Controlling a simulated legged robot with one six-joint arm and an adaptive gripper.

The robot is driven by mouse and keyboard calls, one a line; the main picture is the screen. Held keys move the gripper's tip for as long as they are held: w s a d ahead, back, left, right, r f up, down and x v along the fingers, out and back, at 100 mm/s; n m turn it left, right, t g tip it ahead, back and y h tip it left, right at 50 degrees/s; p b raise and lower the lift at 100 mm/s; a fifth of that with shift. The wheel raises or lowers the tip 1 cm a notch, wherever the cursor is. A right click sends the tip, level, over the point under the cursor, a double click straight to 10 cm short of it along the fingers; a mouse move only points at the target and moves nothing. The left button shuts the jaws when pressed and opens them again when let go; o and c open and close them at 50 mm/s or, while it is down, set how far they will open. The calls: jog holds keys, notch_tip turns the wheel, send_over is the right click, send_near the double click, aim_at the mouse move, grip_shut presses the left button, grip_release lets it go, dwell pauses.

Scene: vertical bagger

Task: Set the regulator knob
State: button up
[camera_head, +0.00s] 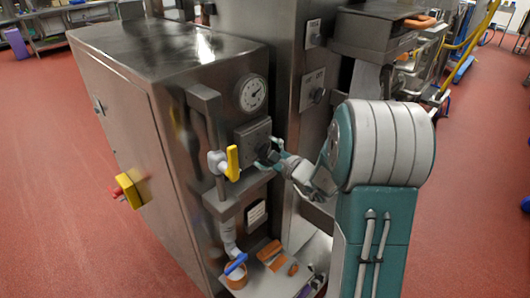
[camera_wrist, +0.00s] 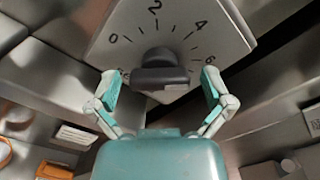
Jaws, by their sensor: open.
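The regulator knob (camera_wrist: 160,68) is a dark round knob with a grip bar lying level across it in the wrist view. It sits on a grey dial plate (camera_wrist: 215,30) with marks 0, 2, 4 and 6 visible; another mark at the lower left is partly hidden. My gripper (camera_wrist: 160,88) is open, one teal-padded finger on each side of the knob, with gaps on both sides. In the head view the plate (camera_head: 251,134) is on the steel cabinet below a round gauge (camera_head: 252,93), and my gripper (camera_head: 276,153) is at its right side.
A yellow valve handle (camera_head: 232,163) stands close left of the plate. A blue-handled valve (camera_head: 235,263) is lower down, near a shelf with orange items (camera_head: 270,251). A yellow and red switch (camera_head: 128,190) juts from the cabinet (camera_head: 150,90). Red floor is open at left.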

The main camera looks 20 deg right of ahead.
jog(key=shift+v, duration=2.45)
jog(key=v, duration=1.2)
jog(key=shift+f, duration=0.1)
